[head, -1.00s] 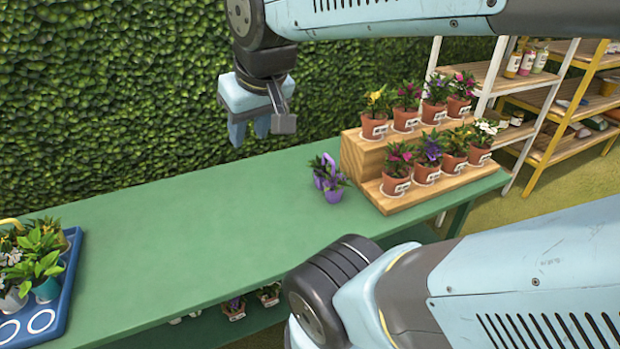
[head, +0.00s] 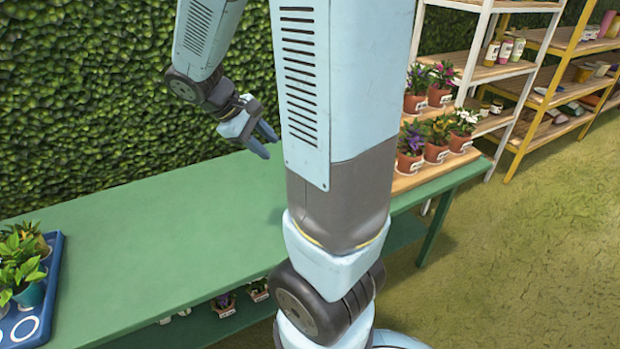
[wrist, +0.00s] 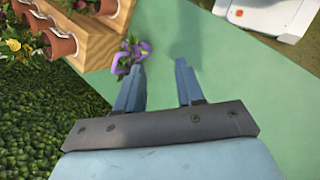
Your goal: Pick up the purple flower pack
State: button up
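The purple flower pack (wrist: 134,52), with purple blooms and green leaves, stands on the green table (head: 150,225) close to the wooden stand. In the head view my arm hides it. My gripper (head: 268,140) is above the table in the head view, tilted down and to the right. In the wrist view my gripper (wrist: 160,80) has its two fingers spread apart with nothing between them. The pack lies just beyond the tip of the left finger, left of the gap between the fingers.
The stepped wooden stand (wrist: 90,38) with several potted flowers is beside the pack. A blue tray (head: 48,290) with plants sits at the table's left end. A leafy hedge (head: 80,100) rises behind. Shelves (head: 490,70) stand at the right. The table's middle is clear.

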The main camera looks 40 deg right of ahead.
jog(key=w+d+f+n+t+h, duration=0.1)
jog(key=w+d+f+n+h, duration=0.5)
jog(key=f, duration=0.4)
jog(key=w+d+f+n+h, duration=0.4)
jog(key=w+f+n+h, duration=0.25)
jog(key=f, duration=0.35)
jog(key=shift+n+t+y, duration=0.35)
jog(key=shift+t+y, duration=0.05)
jog(key=shift+y, duration=0.05)
jog(key=d, duration=1.3)
jog(key=shift+s+d+f, duration=0.15)
jog(key=shift+s+d, duration=0.15)
jog(key=shift+d, duration=0.1)
jog(key=shift+c, duration=0.3)
grip_shut()
